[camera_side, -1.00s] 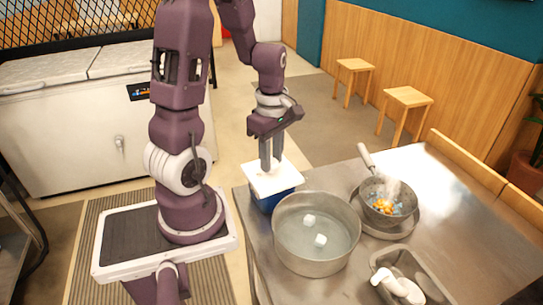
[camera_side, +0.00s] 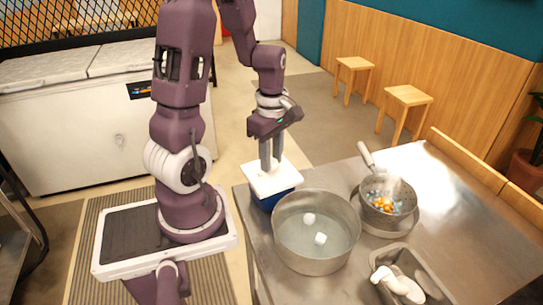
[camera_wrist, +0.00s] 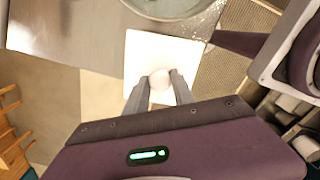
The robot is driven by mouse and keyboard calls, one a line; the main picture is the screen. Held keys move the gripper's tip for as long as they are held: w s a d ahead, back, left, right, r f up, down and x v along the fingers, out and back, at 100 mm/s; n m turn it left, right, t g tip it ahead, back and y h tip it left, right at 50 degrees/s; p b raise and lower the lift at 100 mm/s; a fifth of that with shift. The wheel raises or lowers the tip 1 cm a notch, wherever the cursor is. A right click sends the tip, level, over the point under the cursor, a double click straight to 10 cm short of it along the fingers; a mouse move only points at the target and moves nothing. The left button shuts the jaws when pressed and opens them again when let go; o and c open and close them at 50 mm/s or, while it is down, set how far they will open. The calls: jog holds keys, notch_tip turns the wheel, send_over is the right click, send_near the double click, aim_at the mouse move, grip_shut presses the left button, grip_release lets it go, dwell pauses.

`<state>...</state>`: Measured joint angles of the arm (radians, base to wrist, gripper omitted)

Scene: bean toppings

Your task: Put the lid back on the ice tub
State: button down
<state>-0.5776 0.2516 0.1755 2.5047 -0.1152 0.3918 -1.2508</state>
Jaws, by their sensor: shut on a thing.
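The ice tub (camera_side: 270,201) is dark blue and stands at the left corner of the steel table. The white square lid (camera_side: 287,180) lies over its top, looking level or nearly so; I cannot tell whether it is fully seated. In the wrist view the lid (camera_wrist: 140,58) hides the tub below it. My gripper (camera_side: 271,165) points straight down at the lid's middle. In the wrist view my gripper (camera_wrist: 159,82) is shut on the round white knob (camera_wrist: 159,79) of the lid.
A steel pot of water (camera_side: 283,258) with two white cubes stands just right of the tub. A grey tray (camera_side: 399,252) with a white object sits at front right. The table's right side is clear.

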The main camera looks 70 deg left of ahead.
jog(key=c, duration=1)
grip_release()
jog(key=o, duration=0.6)
jog(key=shift+o, duration=0.2)
jog(key=shift+r, duration=3.55)
grip_shut()
